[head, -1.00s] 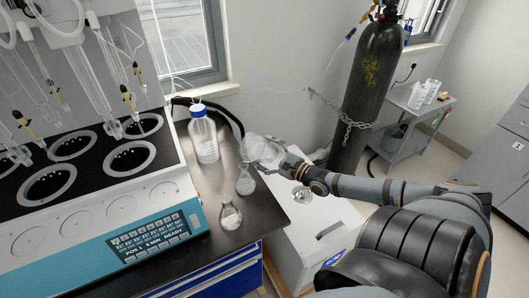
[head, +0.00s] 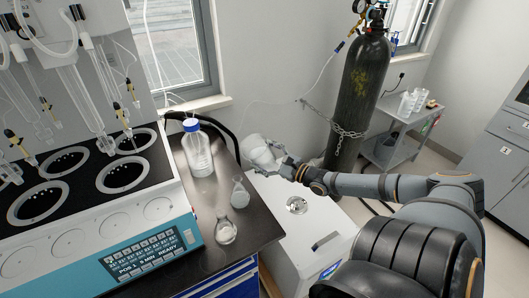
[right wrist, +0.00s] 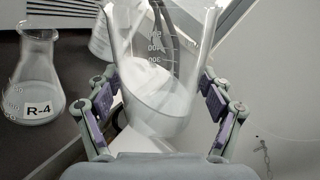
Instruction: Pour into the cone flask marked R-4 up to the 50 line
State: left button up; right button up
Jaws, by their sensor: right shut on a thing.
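My right gripper (head: 283,168) is shut on a clear glass beaker (head: 262,153), held in the air just right of the black bench. In the right wrist view, the beaker (right wrist: 162,85) sits between both fingers (right wrist: 160,100) with pale liquid in it, its surface slanted against the glass. The cone flask marked R-4 (right wrist: 36,80) stands upright at the left of that view, apart from the beaker; its level is hard to read. My left gripper is out of view.
Another cone flask (head: 226,228) stands nearer on the bench (head: 210,190). A blue-capped bottle (head: 198,150) stands behind. The distiller (head: 150,245) fills the left side. A white cabinet (head: 310,225) stands right of the bench, with a chained gas cylinder (head: 355,100) beyond.

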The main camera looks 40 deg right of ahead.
aim_at(265, 165)
jog(key=shift+a+f+m, duration=0.15)
jog(key=shift+f+m, duration=0.25)
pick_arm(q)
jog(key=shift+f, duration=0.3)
pick_arm(e)
jog(key=shift+r, duration=0.15)
jog(key=shift+s+a+f+m+b, duration=0.1)
jog(key=shift+a+f+m+b, duration=0.3)
jog(key=shift+f+m+b, duration=0.4)
jog(key=shift+a+f+m, duration=0.3)
jog(key=shift+a+m, duration=0.05)
jog(key=shift+m, duration=0.65)
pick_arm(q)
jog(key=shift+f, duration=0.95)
pick_arm(e)
jog(key=shift+r, duration=0.1)
